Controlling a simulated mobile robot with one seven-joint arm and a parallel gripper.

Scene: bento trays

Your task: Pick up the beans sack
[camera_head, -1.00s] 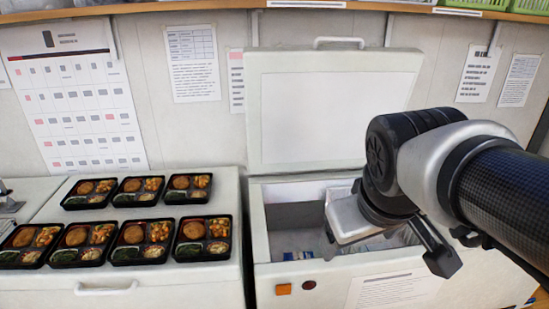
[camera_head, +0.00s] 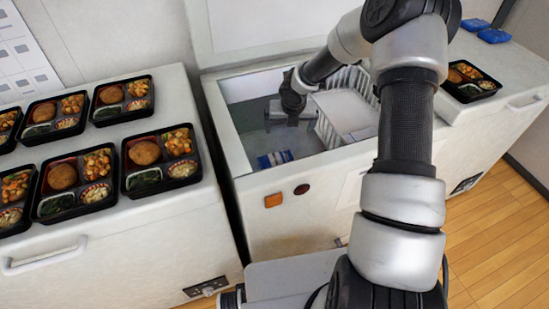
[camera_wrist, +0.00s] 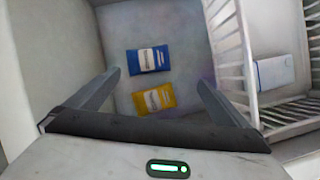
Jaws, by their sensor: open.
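Two flat sacks lie on the floor of the open chest freezer (camera_head: 235,140): a blue one (camera_wrist: 148,59) and a yellow one (camera_wrist: 154,98), each with a pale label. Their print is too small to read, so I cannot tell which holds beans. The blue sack also shows in the head view (camera_head: 275,159); the yellow one is not clear there. My gripper (camera_wrist: 159,77) is open and empty, pointing down inside the freezer above the sacks. In the wrist view both sacks lie between its fingers, apart from them.
A white wire basket (camera_wrist: 243,60) fills the freezer's right side and holds a blue-and-white pack (camera_wrist: 273,72). The freezer walls surround my gripper. Several bento trays (camera_head: 160,160) stand on the left chest, and one tray (camera_head: 470,82) is on the right.

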